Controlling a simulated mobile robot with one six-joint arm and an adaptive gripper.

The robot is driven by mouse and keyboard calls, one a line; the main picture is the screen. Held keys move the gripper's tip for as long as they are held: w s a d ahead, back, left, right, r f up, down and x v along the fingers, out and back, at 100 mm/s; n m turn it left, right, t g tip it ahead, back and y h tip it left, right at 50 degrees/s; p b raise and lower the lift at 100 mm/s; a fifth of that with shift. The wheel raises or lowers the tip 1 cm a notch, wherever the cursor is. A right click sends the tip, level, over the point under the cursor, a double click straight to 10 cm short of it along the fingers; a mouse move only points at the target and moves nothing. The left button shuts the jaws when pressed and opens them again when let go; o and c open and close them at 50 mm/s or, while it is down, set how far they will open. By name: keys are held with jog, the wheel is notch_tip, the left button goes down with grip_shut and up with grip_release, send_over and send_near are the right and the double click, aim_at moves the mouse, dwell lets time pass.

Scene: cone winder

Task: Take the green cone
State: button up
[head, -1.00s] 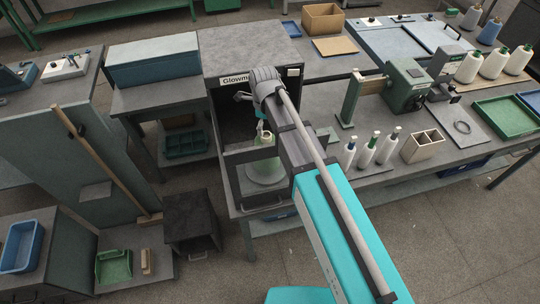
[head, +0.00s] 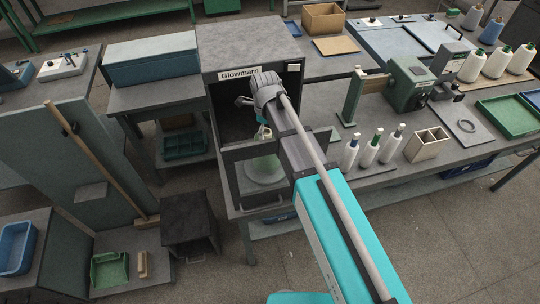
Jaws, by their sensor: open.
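A pale green cone (head: 266,166) stands on a round white base at the dark box labelled Glowmarn (head: 246,48). It shows through the frame of the box's door (head: 234,180), and my arm partly covers its right side. My gripper (head: 243,101) is at the box's open front, above and a little left of the cone, and apart from it. Its grey fingers are small in the picture and look open and empty. A teal part and a pale tip show between my wrist and the cone; I cannot tell clearly what the tip belongs to.
Several slim bobbins (head: 368,150) stand on the bench right of my arm. Beyond them are a divided box (head: 427,146), a green winding machine (head: 409,86) and white cones (head: 496,61). A low dark cabinet (head: 190,220) stands at the left. The floor at the lower right is clear.

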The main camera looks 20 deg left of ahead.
jog(key=shift+f+b, duration=0.35)
jog(key=shift+f, duration=0.2)
grip_shut()
dwell(0.5)
